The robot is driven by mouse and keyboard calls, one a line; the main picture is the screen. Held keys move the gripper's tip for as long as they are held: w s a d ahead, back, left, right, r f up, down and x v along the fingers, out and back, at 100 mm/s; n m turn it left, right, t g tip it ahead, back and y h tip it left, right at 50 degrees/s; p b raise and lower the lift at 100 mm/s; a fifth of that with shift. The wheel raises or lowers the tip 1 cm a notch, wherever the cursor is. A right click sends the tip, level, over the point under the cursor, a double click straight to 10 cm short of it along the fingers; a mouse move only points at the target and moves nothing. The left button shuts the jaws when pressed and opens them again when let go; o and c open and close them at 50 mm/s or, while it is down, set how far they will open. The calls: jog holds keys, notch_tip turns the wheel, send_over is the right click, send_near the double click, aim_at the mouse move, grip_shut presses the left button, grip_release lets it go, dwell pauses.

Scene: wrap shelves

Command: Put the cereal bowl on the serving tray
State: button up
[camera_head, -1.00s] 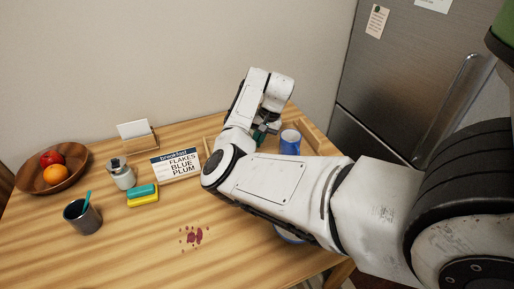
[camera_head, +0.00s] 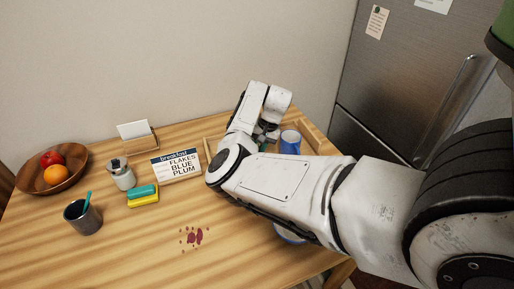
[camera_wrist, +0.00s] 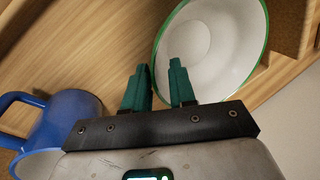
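In the wrist view a white cereal bowl (camera_wrist: 215,40) with a green rim lies beyond my fingertips, inside up, on a wooden surface beside a raised wooden edge. It appears to be inside the wooden serving tray (camera_head: 312,134). My gripper (camera_wrist: 160,82) is open, with a gap between its green fingers. The right finger overlaps the bowl in the picture; I cannot tell whether it touches. In the head view my gripper (camera_head: 266,137) is over the tray, and my arm hides most of the tray and the bowl.
A blue mug (camera_head: 290,143) stands in the tray, also left in the wrist view (camera_wrist: 62,128). A blue-rimmed dish (camera_head: 288,236) is mostly under my arm. A menu sign (camera_head: 176,164), sponges (camera_head: 143,196) and a dark cup (camera_head: 82,217) stand left. The front table has a stain (camera_head: 194,236).

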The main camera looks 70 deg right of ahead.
jog(key=shift+o, duration=0.6)
jog(key=shift+r, duration=0.1)
jog(key=shift+r, duration=0.25)
jog(key=v, duration=1.1)
jog(key=shift+s+r, duration=0.2)
jog(key=shift+r, duration=0.1)
